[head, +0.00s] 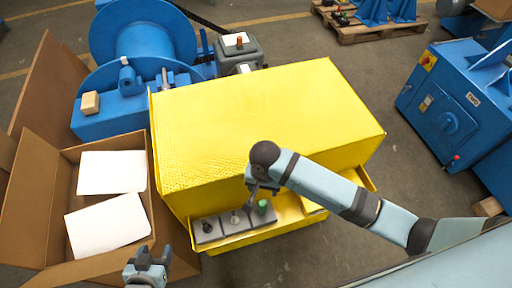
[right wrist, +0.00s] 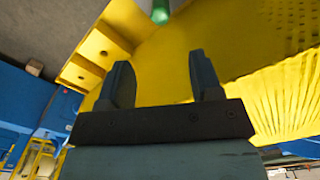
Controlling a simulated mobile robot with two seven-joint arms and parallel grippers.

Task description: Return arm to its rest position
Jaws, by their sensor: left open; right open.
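My right arm (head: 318,184) reaches in from the lower right over the yellow chain guard box (head: 265,110). Its gripper (head: 259,188) points down near the front ledge of the yellow box, close to a small green knob or button (head: 263,207). In the right wrist view the gripper (right wrist: 157,82) is open, with nothing between its two dark fingers. The green piece (right wrist: 160,12) shows beyond the fingertips, apart from them. My left gripper (head: 148,266) is at the bottom edge of the head view, beside the cardboard box, open and empty.
An open cardboard box (head: 45,188) with white sheets (head: 112,172) stands at the left. A grey tray (head: 208,230) with small upright parts sits on the yellow ledge. Blue machines stand behind (head: 145,40) and at the right (head: 440,110). Floor between the yellow box and right machine is clear.

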